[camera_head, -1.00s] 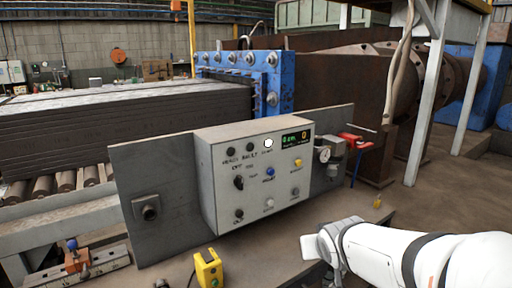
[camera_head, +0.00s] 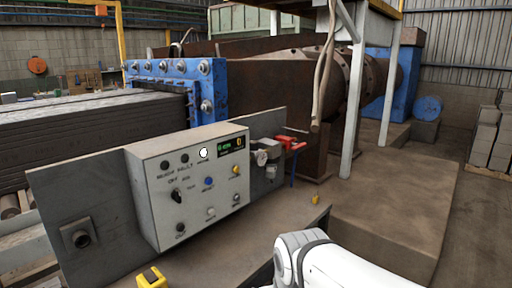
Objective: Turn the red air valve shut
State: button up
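The red air valve (camera_head: 291,143) is at the right end of the control panel, beside a round gauge (camera_head: 261,158) and a grey air unit (camera_head: 270,150). A thin blue hose hangs below it. The exact angle of its handle is too small to tell. My white arm comes in from the bottom right, in front of the bench and below the valve, well apart from it. My gripper is not visible; only arm links show.
A grey control box (camera_head: 190,185) with knobs and a lit display stands on the bench left of the valve. A yellow box (camera_head: 152,278) is at the bottom edge. A small yellow object (camera_head: 315,199) sits near the bench's right end. A pale post (camera_head: 355,100) rises behind, right of the valve.

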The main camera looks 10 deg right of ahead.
aim_at(299, 146)
jog(key=u, duration=3.05)
jog(key=k, duration=1.4)
jog(key=z, duration=2.75)
jog(key=i, duration=0.35)
jog(key=u, duration=0.2)
